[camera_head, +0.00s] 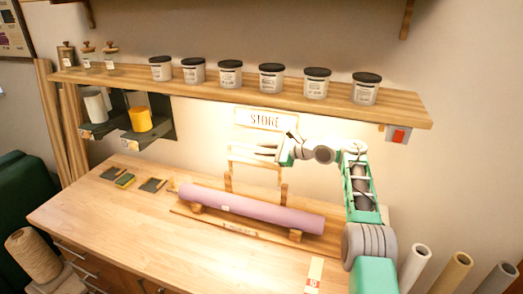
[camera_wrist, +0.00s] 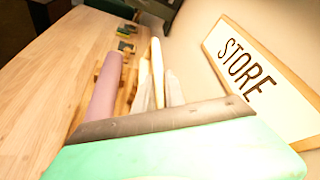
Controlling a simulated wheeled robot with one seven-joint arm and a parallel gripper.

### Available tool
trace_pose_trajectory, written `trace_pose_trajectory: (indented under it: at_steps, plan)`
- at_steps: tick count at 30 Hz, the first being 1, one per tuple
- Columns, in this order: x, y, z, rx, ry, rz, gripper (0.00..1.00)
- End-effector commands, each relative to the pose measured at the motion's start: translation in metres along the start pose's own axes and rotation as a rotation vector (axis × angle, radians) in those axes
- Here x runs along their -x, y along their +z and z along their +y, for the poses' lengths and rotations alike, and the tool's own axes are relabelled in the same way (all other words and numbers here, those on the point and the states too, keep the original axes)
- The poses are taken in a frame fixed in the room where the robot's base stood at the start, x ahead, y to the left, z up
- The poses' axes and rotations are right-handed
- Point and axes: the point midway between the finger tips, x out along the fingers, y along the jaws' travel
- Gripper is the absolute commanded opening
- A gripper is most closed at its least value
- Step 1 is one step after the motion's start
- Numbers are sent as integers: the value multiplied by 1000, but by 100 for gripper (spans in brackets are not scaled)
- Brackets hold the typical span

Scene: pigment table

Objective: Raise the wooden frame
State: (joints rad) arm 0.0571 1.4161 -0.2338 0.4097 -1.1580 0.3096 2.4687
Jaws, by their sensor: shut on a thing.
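The wooden frame (camera_head: 228,180) is a light, ladder-like piece standing against the wall behind the purple roll, below the STORE sign. My gripper (camera_head: 257,149) reaches in from the right at the frame's upper part and is shut on it. In the wrist view, my gripper (camera_wrist: 160,90) has its pale fingers beside a light wooden bar of the frame (camera_wrist: 157,72). My gripper body hides much of the frame in that view. In the head view, the frame's lower part is hidden by the purple roll.
The purple roll (camera_head: 250,210) lies on a wooden holder on the worktop (camera_head: 110,215). The STORE sign (camera_head: 265,119) hangs just above my gripper. Higher up, a shelf (camera_head: 215,84) carries several black-lidded jars. The front-left worktop is clear.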

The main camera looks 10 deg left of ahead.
Motion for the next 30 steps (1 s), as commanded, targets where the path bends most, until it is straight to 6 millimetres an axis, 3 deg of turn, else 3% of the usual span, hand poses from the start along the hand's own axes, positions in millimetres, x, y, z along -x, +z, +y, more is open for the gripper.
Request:
trace_pose_trajectory:
  at_steps: [1,2,9,20,25,30]
  plan:
    - [1,1,-3,3,-6,2,0]
    - [1,1,-3,3,-6,2,17]
    - [0,1,-2,2,-4,1,36]
    - [5,-3,1,3,-3,1,36]
    - [24,-7,5,5,-4,2,36]
    - [61,-1,0,3,-4,2,36]
